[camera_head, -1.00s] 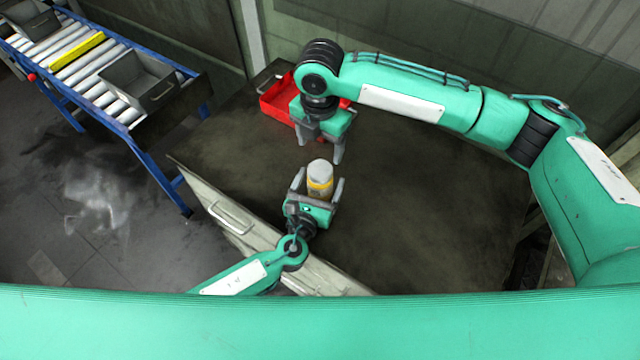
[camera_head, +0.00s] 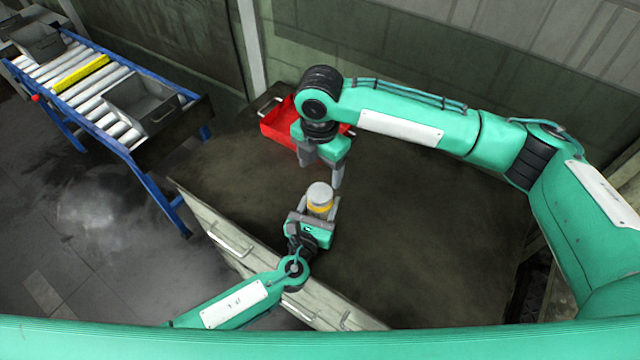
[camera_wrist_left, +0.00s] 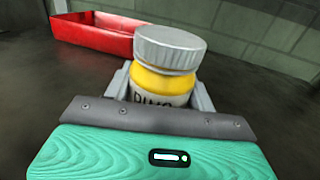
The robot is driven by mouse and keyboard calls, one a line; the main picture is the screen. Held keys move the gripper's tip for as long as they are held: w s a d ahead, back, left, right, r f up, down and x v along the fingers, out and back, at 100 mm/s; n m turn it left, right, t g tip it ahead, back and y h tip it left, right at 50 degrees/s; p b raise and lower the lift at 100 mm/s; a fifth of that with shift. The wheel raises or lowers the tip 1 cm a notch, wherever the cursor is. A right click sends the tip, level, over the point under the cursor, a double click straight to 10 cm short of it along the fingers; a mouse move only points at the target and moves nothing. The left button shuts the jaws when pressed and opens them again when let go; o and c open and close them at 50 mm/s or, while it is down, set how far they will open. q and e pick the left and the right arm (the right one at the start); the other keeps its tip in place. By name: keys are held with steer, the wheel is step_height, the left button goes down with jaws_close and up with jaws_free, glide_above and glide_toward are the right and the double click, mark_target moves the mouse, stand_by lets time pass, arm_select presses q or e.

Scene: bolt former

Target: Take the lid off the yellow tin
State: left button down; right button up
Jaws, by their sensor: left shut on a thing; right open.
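The yellow tin (camera_head: 319,209) stands upright on the dark table, with its grey lid (camera_head: 319,190) on top. In the left wrist view the tin (camera_wrist_left: 163,84) shows a yellow band and a label with dark letters, partly hidden by my gripper, under the ridged metal lid (camera_wrist_left: 169,46). My left gripper (camera_head: 320,212) is shut on the tin's body, one finger on each side, below the lid. My right gripper (camera_head: 321,174) is open and empty, pointing down above and just behind the tin, apart from the lid.
A red tray (camera_head: 277,126) lies at the back of the table, behind my right gripper; it also shows in the left wrist view (camera_wrist_left: 95,37). A roller conveyor (camera_head: 95,85) with grey bins stands at the left. The table's right side is clear.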

mark_target(320, 192)
steer(key=m, duration=0.4)
steer(key=shift+m, duration=0.3)
steer(key=m, duration=0.4)
steer(key=shift+m, duration=0.3)
steer(key=m, duration=0.4)
steer(key=shift+m, duration=0.4)
steer(key=m, duration=0.7)
steer(key=shift+m, duration=0.3)
steer(key=m, duration=0.4)
steer(key=shift+m, duration=0.4)
steer(key=m, duration=0.4)
steer(key=shift+m, duration=0.3)
steer(key=m, duration=0.3)
steer(key=shift+m, duration=0.3)
steer(key=shift+f, duration=4)
